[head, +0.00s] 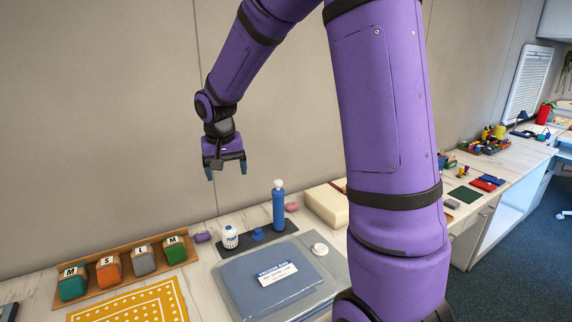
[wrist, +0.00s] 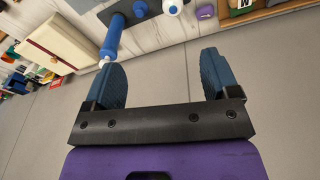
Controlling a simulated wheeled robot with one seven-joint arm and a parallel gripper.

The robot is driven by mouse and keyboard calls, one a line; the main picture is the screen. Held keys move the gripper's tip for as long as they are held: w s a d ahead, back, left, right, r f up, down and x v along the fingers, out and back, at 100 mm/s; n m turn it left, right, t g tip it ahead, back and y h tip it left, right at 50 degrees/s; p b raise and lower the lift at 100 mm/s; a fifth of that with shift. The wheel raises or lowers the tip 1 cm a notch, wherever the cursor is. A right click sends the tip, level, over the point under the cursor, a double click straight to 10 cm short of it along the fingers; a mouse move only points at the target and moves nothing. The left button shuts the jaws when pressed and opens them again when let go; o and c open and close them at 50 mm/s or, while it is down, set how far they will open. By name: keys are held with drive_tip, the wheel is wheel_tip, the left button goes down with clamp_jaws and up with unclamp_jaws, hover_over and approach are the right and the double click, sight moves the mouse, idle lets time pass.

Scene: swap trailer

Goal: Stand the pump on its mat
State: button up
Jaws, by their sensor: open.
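The pump (head: 278,208), a tall blue cylinder with a pale top, stands upright at the right end of a dark mat (head: 276,239) on the counter. It also shows in the wrist view (wrist: 112,37), upper left, near the left finger's tip in the picture. A white bottle (head: 230,239) and a low blue piece (head: 257,234) are on the same mat, left of the pump. My gripper (head: 226,172) is open and empty, fingers pointing down, in the air above and left of the pump. The wrist view shows both fingers (wrist: 160,68) apart with nothing between them.
A grey-blue vacuum bag (head: 250,285) with a label lies in front of the mat. A wooden rack (head: 128,268) holds several lettered, coloured blocks at left. A yellow patterned cloth (head: 130,303) lies before it. A cream box (head: 327,203) is right of the mat. The wall is behind.

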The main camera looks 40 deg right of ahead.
drive_tip(key=s+a+r+n+t, duration=0.2)
drive_tip(key=s+a+r, duration=0.1)
drive_tip(key=s+r, duration=1)
drive_tip(key=s+a+n+t+y, duration=0.1)
drive_tip(key=s+n, duration=0.2)
drive_tip(key=s, duration=1.3)
drive_tip(key=shift+a+t, duration=0.4)
drive_tip(key=shift+w, duration=0.1)
